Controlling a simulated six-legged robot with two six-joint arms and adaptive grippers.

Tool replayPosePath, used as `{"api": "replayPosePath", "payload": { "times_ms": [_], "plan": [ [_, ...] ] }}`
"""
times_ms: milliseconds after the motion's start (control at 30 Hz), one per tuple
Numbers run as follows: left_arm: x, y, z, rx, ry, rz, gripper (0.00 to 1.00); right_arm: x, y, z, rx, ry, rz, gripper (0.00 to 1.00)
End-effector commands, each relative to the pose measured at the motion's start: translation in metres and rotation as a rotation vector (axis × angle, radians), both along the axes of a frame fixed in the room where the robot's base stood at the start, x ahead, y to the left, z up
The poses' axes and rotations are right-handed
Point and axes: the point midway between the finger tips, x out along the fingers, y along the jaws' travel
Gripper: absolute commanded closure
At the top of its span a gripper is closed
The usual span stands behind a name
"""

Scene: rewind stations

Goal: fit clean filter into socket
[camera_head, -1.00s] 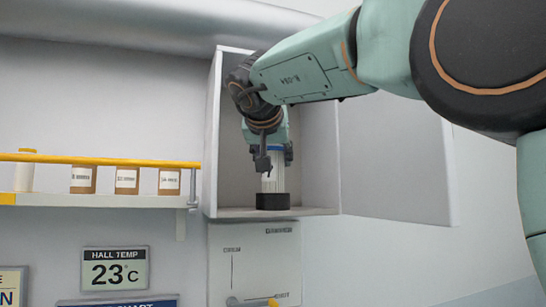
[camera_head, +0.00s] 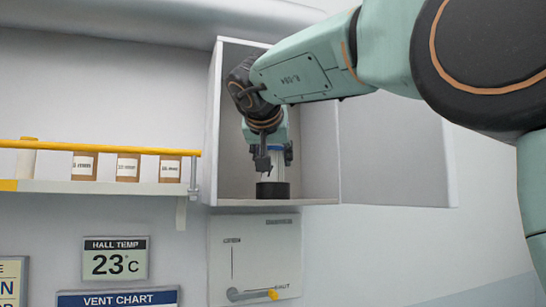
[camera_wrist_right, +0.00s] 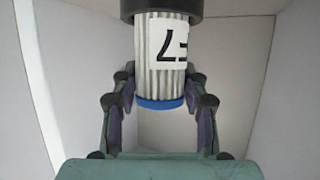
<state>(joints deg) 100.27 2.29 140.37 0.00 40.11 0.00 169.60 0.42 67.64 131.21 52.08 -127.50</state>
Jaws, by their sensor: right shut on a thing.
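The clean filter is a white pleated cylinder (camera_head: 269,174) with a blue end cap, upright in the open wall cabinet. In the right wrist view the filter (camera_wrist_right: 150,78) shows a white label with dark marks, its blue cap pointing down in the picture. My right gripper (camera_head: 273,158) is shut on the filter, with fingers on both sides of it. The round black socket (camera_head: 273,190) stands on the cabinet floor. The filter's far end meets the socket (camera_wrist_right: 168,8) in the wrist view; how deep it sits inside is hidden. My left gripper is not in view.
The cabinet (camera_head: 214,130) has close side walls, and its door (camera_head: 395,150) stands open to the right. Below is a panel with a yellow-tipped lever (camera_head: 250,294). A yellow-railed shelf (camera_head: 100,187) with several labelled containers is at left.

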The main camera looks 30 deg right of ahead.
Motion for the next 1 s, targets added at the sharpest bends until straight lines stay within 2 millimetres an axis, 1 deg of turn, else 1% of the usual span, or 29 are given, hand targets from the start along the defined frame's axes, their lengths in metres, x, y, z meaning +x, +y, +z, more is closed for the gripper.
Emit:
{"api": "replayPosePath", "payload": {
  "times_ms": [33,67,333,367,633,733,867,1000],
  "plan": [
    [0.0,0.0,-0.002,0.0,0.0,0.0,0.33,0.0,0.0,-0.002,-0.001,-0.001,0.0,0.89],
    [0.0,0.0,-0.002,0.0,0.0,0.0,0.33,0.0,0.0,-0.001,-0.001,-0.001,0.0,0.54],
    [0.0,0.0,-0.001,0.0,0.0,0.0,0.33,0.0,0.0,0.0,-0.001,-0.001,0.0,0.31],
    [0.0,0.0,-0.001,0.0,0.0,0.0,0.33,0.0,0.0,0.0,-0.001,-0.001,0.0,0.29],
    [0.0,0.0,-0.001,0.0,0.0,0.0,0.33,0.0,0.0,-0.001,0.001,0.001,0.0,0.29],
    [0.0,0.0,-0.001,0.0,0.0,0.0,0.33,0.0,0.0,0.002,0.0,-0.001,0.0,0.29],
    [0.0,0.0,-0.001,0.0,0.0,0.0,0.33,0.001,0.0,0.013,0.0,-0.003,-0.001,0.29],
    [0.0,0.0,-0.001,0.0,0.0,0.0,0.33,0.001,0.0,0.03,0.001,-0.003,-0.001,0.29]
  ]
}}
